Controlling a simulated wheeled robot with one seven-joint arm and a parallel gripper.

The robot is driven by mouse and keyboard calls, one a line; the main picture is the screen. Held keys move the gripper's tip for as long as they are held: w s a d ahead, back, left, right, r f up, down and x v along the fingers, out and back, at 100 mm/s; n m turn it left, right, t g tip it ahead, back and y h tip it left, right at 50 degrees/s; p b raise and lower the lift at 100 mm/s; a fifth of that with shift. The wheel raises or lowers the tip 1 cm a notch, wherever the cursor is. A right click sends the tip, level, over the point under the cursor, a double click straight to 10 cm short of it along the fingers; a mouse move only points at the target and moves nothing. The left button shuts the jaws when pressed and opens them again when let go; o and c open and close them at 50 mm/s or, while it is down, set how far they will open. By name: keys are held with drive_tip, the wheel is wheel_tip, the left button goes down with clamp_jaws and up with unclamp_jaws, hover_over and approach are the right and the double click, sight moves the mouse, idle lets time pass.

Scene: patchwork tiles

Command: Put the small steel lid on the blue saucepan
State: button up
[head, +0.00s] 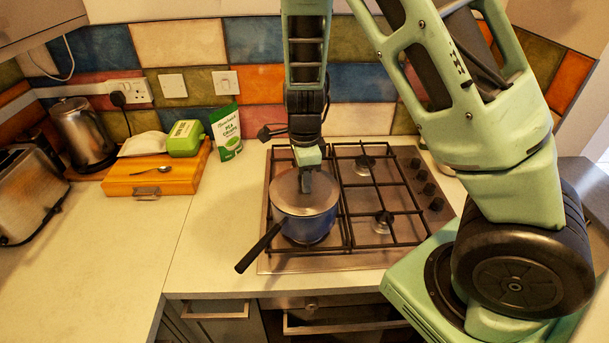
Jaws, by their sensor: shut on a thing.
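The blue saucepan (308,228) stands on the left front part of the gas hob, its black handle (258,249) pointing to the front left. The small steel lid (291,194) is at the top of the saucepan and covers its opening in this view. My gripper (306,184) points down over the lid and is shut on it, near the lid's middle. The fingertips and the lid's knob are largely hidden by the gripper itself. I cannot tell whether the lid rests fully on the rim or is slightly above it.
The hob (352,262) has black grates and knobs at its right. A wooden board (150,183) with a spoon (152,170), a green box (186,138) and a green pouch (226,132) are to the left. A kettle (82,135) and toaster (25,193) stand far left. The front-left counter is clear.

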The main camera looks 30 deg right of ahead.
drive_tip(key=shift+f, duration=0.15)
drive_tip(key=o, duration=1.2)
drive_tip(key=shift+c, duration=0.2)
wheel_tip(320, 180, up, 7)
drive_tip(key=p, duration=0.7)
